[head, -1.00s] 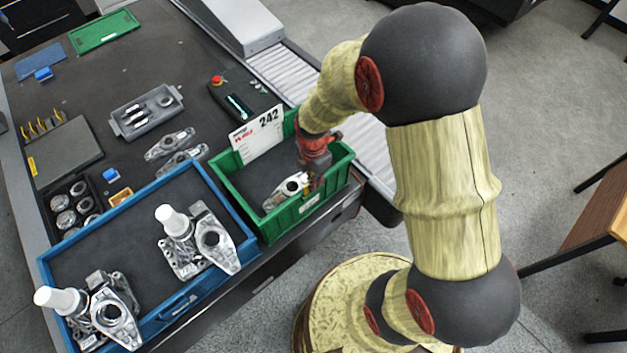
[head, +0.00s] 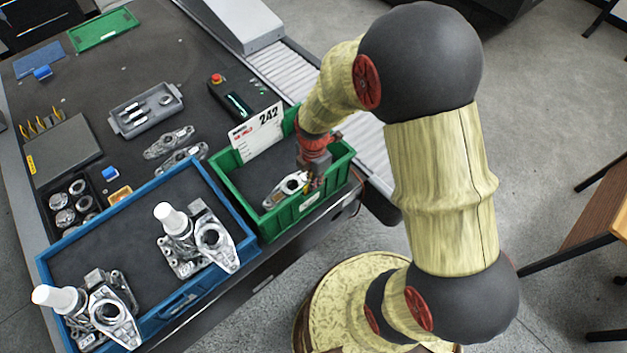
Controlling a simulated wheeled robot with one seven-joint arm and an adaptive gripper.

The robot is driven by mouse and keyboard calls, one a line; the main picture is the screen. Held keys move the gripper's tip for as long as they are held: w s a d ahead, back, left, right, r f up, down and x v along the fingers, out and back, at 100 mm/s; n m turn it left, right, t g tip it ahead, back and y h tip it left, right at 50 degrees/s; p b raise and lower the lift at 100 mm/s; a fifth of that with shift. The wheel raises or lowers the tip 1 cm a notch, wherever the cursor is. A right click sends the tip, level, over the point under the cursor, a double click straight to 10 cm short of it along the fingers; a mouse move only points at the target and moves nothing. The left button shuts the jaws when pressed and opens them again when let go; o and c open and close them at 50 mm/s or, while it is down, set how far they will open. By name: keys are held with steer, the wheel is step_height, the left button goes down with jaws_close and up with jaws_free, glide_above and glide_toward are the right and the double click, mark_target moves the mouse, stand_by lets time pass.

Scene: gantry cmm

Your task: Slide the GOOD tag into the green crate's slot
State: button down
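The green crate (head: 232,205) stands at the table's front edge, right of the blue crate. A metal part (head: 288,189) lies inside it. A white card marked 242 (head: 258,132) stands upright at the crate's back left. A small white label (head: 310,201) is on its front wall. My gripper (head: 313,181) reaches down into the crate's right part, close beside the metal part; I cannot tell if they touch. The fingers are small and partly hidden, so their opening and any held object are unclear. I cannot pick out the GOOD tag for certain.
The blue crate (head: 215,180) holds metal castings with white cylinders. A grey tray (head: 147,110), loose metal parts (head: 168,142) and a control box with a red button (head: 240,96) lie behind. A roller conveyor (head: 290,75) runs at the right.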

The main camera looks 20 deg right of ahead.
steer(key=c, duration=2)
jaws_free()
steer(key=shift+o, duration=1.4)
steer(key=shift+r+p, duration=2.6)
steer(key=shift+r, duration=0.95)
